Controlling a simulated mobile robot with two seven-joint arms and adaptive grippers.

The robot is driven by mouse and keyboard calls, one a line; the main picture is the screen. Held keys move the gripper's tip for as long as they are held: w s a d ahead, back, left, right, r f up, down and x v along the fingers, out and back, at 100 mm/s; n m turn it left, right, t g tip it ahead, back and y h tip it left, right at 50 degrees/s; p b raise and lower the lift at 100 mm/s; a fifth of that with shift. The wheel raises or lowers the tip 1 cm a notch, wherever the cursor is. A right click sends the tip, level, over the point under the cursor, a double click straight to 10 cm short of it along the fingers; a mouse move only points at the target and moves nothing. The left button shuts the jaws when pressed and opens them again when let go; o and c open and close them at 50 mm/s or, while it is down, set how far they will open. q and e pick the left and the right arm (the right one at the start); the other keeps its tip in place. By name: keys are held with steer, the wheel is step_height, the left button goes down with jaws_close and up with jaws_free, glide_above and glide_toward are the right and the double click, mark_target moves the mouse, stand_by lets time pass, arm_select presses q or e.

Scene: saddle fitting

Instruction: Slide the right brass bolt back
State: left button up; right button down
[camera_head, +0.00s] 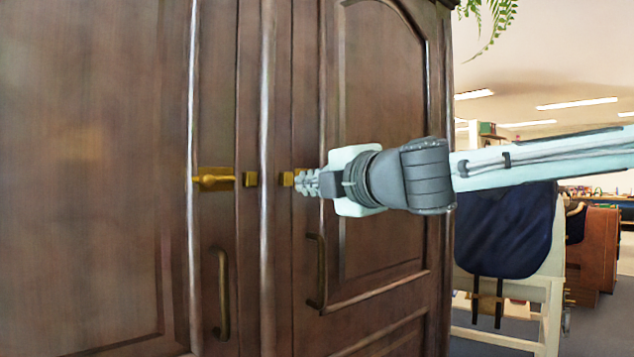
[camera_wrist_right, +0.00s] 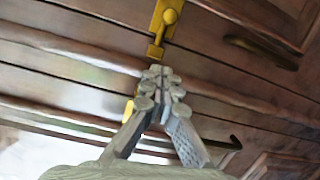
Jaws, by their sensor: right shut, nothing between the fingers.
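A dark wooden cabinet shows brass fittings across its door edges in the head view. The left brass bolt (camera_head: 214,180) has a knob on a plate; it also shows in the wrist view (camera_wrist_right: 166,18). A small brass keeper (camera_head: 252,179) is right of it. Another small brass piece (camera_head: 287,179) sits at my right gripper's tips. The right brass bolt is mostly hidden behind my right gripper (camera_head: 303,182). In the wrist view a bit of brass (camera_wrist_right: 128,110) shows beside a finger. My right gripper (camera_wrist_right: 161,76) is shut and empty, close to the door. I cannot tell whether it touches the bolt.
Two dark curved handles, left (camera_head: 221,295) and right (camera_head: 317,270), stick out below the bolts. A stand with a dark blue cover (camera_head: 510,235) is right of the cabinet. The room behind is open. A green plant (camera_head: 492,22) hangs at top right.

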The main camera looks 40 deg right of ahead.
mark_target(282, 184)
steer(key=w, duration=0.7)
steer(key=shift+d+f, duration=0.2)
steer(key=shift+d, duration=0.15)
steer(key=shift+s+d+r+p, duration=0.25)
steer(key=shift+s+d, duration=0.15)
steer(key=shift+d, duration=0.25)
steer(key=shift+s+d+r+p, duration=0.1)
steer(key=shift+s+d+p, duration=0.15)
steer(key=shift+s+d, duration=0.25)
arm_select(q)
steer(key=shift+s+f, duration=0.15)
steer(key=shift+f, duration=0.55)
steer(key=shift+s+f, duration=0.1)
steer(key=shift+f, duration=0.6)
arm_select(e)
steer(key=shift+s+d, duration=0.1)
steer(key=shift+d, duration=0.55)
arm_select(q)
steer(key=shift+w+d+r, duration=0.1)
